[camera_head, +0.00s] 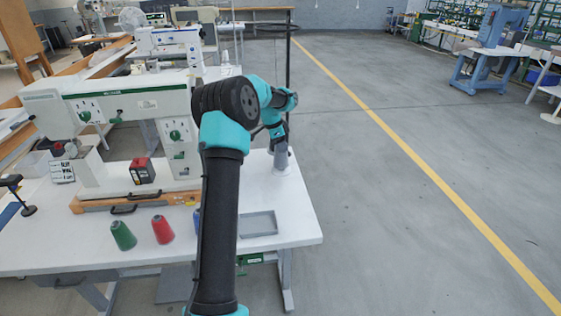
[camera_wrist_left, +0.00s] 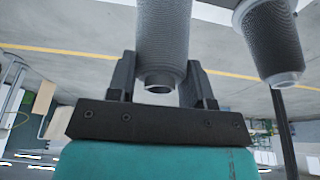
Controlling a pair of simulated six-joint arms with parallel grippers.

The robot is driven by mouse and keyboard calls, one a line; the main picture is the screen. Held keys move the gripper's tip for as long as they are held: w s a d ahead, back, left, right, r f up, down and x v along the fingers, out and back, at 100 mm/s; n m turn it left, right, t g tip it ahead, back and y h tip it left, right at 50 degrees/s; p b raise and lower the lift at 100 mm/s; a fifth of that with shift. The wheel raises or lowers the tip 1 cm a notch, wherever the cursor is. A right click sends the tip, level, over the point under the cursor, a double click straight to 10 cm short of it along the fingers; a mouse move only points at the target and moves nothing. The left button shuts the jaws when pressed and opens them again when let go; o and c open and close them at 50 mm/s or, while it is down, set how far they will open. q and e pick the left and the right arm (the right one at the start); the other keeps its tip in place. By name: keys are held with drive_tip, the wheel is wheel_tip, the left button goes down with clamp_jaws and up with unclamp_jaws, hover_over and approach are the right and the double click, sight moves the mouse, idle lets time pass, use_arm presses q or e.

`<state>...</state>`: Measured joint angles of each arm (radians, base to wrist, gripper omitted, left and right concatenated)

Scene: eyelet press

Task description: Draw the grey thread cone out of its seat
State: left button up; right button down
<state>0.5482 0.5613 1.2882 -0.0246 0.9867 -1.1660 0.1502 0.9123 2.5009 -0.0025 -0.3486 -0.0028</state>
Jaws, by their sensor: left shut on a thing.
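A grey thread cone (camera_wrist_left: 163,35) is between the two fingers of my left gripper (camera_wrist_left: 160,85) in the wrist view, its narrow end with a pale core towards the palm. The gripper is shut on it. A second grey cone (camera_wrist_left: 268,40) stands beside it, apart from the fingers. In the head view my left gripper (camera_head: 277,133) is at the right end of the white table, above a grey cone (camera_head: 282,158) near a pale base. The far end of the held cone is cut off in the wrist view, so its seat is hidden. My right gripper is not in view.
A dark upright pole (camera_head: 288,85) rises close by the gripper. A grey tray (camera_head: 259,224) lies on the white table (camera_head: 300,225). Green (camera_head: 123,235) and red (camera_head: 162,229) cones stand to the left, before the sewing machine (camera_head: 125,105). Floor at right is open.

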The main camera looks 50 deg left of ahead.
use_arm(q)
wheel_tip(320, 180, up, 10)
idle(2.7)
drive_tip(key=shift+f, duration=0.1)
idle(0.3)
